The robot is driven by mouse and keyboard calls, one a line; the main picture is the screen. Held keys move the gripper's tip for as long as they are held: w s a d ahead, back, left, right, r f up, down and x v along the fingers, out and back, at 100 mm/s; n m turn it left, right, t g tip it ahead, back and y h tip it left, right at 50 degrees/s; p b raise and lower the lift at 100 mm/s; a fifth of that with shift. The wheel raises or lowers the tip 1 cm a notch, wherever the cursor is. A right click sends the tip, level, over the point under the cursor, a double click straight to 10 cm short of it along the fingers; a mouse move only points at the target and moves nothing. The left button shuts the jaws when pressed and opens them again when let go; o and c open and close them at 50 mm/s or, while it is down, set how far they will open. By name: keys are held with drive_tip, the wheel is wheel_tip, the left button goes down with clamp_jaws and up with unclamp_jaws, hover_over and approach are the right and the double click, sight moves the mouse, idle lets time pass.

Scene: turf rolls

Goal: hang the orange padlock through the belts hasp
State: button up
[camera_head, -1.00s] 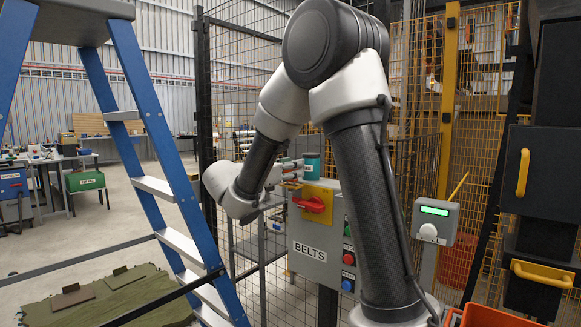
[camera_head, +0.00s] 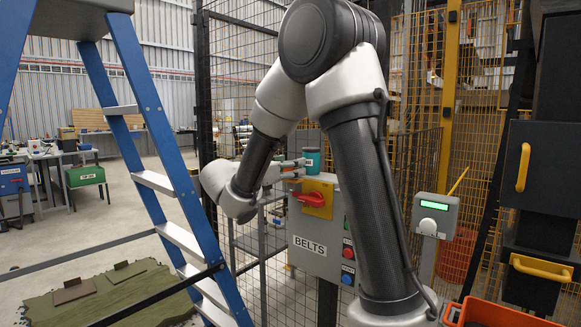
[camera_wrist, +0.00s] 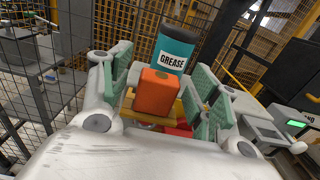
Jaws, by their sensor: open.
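The orange padlock (camera_wrist: 155,92) shows in the wrist view between my gripper's fingers, with its block-shaped body towards the camera. A gap shows on its right side; its shackle is hidden. My gripper (camera_wrist: 163,86) is open around it. In the head view my gripper (camera_head: 295,169) is at the upper left of the grey BELTS box (camera_head: 325,235), near the red handle (camera_head: 308,198) on its yellow plate (camera_head: 319,208). The yellow plate also shows below the padlock in the wrist view (camera_wrist: 148,118). The hasp cannot be made out, nor whether the padlock hangs through it.
A teal GREASE can (camera_head: 311,160) stands on top of the box, just behind the padlock in the wrist view (camera_wrist: 172,52). A blue ladder (camera_head: 160,160) stands left. Mesh fencing (camera_head: 235,90) is behind. A grey unit with a green display (camera_head: 434,214) is at right.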

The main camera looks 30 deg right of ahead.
drive_tip(key=v, duration=1.1)
drive_tip(key=shift+a, duration=0.1)
drive_tip(key=s+d+f+m+g+y, duration=0.4)
drive_tip(key=s+f+m+g+y, duration=0.35)
drive_tip(key=s+f+m, duration=0.45)
drive_tip(key=s+r+m+t+y, duration=0.2)
drive_tip(key=s+m+t+y, duration=0.3)
drive_tip(key=s+m+y, duration=0.4)
drive_tip(key=shift+s+r+m+t, duration=0.35)
drive_tip(key=shift+s+m, duration=0.15)
drive_tip(key=shift+s, duration=2.4)
